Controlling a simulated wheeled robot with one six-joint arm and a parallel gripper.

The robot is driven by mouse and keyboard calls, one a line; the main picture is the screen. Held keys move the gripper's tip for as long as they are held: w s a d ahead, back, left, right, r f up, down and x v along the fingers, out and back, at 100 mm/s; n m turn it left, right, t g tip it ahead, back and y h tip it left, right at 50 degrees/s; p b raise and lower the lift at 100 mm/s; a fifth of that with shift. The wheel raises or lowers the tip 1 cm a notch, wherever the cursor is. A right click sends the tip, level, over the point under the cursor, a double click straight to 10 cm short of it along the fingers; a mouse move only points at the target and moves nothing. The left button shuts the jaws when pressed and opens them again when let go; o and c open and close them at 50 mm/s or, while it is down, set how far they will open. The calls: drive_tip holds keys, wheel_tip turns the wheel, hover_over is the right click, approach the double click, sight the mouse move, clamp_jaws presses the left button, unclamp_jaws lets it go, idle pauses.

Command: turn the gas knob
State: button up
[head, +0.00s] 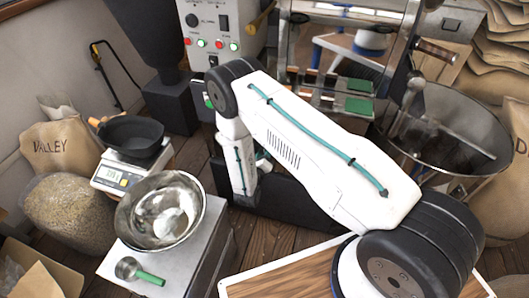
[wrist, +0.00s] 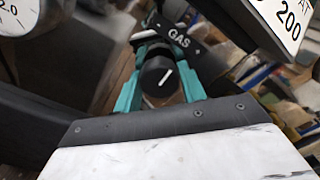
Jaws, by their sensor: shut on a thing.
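The gas knob (wrist: 160,77) is a round black knob with a white pointer line, seen in the wrist view below a black label reading "GAS" (wrist: 179,40). The pointer line is tilted, its upper end leaning right. My gripper (wrist: 157,82) has teal fingers, one on each side of the knob, shut on it. In the head view my white arm reaches down in front of the roaster, and the knob and fingertips are hidden behind it.
A control panel (head: 217,30) stands behind my arm. A round cooling bin (head: 450,130) is at right. A steel bowl (head: 160,211) and a scale (head: 125,172) stand at left.

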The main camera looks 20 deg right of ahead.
drive_tip(key=o, duration=1)
drive_tip(key=shift+c, duration=0.2)
drive_tip(key=v, duration=0.8)
